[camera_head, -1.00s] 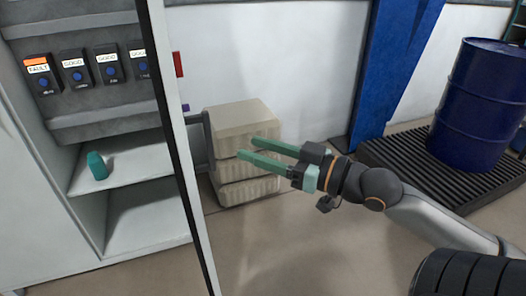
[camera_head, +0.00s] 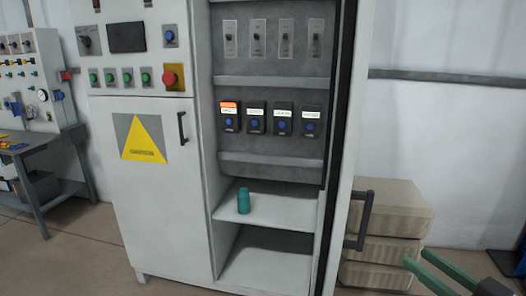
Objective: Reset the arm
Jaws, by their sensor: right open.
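My right gripper (camera_head: 433,274) shows at the lower right corner of the head view, with two green fingers apart and nothing between them. It is in front of the stacked beige boxes, to the right of the cabinet's open door; its wrist is cut off by the picture edge. My left gripper is not in view.
A white control cabinet (camera_head: 155,206) stands in the middle, its door (camera_head: 338,215) with a dark handle (camera_head: 360,220) open. A teal bottle-like object (camera_head: 244,201) stands on its shelf. Beige boxes (camera_head: 390,212) are stacked at right. A workbench (camera_head: 28,145) is at left.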

